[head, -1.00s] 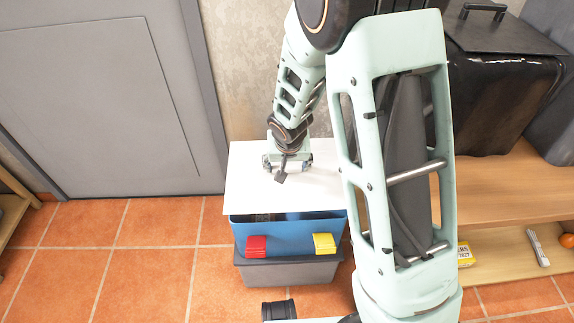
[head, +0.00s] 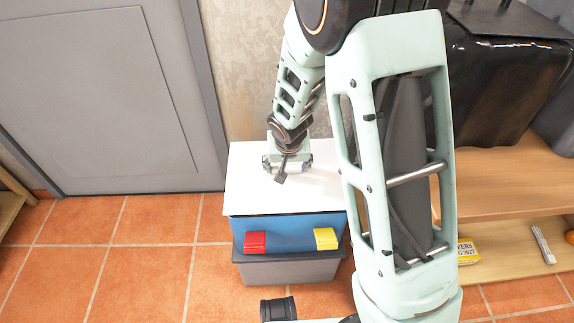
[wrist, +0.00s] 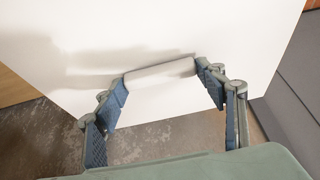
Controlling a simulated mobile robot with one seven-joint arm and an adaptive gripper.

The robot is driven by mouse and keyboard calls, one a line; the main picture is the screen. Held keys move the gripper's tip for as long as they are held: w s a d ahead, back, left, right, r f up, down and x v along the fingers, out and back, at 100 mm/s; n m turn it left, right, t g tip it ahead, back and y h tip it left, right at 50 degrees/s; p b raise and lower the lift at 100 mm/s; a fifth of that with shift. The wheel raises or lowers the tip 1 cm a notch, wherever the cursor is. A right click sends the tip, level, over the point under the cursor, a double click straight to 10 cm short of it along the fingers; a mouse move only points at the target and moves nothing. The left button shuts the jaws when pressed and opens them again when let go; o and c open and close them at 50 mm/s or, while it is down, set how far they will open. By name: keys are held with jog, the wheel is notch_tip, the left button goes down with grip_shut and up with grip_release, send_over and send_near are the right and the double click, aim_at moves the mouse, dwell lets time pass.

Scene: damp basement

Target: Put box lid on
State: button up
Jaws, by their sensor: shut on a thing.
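The white flat lid (head: 250,182) lies over the blue box (head: 290,233), its front edge at the box's upper rim. Whether it is seated all round cannot be told, as its right part is behind my arm. My gripper (head: 287,166) is above the middle of the lid. In the wrist view my gripper (wrist: 166,80) is shut on the lid's white bar handle (wrist: 160,71), with a finger at each end.
The blue box stands on a grey box (head: 288,268) on the tiled floor (head: 150,260). A grey door (head: 100,100) is at left. A wooden shelf (head: 510,190) with a black bin (head: 500,90) is close on the right. Floor at front left is clear.

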jog(key=shift+f+b, duration=0.8)
jog(key=shift+f, duration=0.15)
jog(key=shift+f+b, duration=0.2)
jog(key=shift+b, duration=0.1)
jog(key=o, duration=1.5)
jog(key=shift+r, duration=0.1)
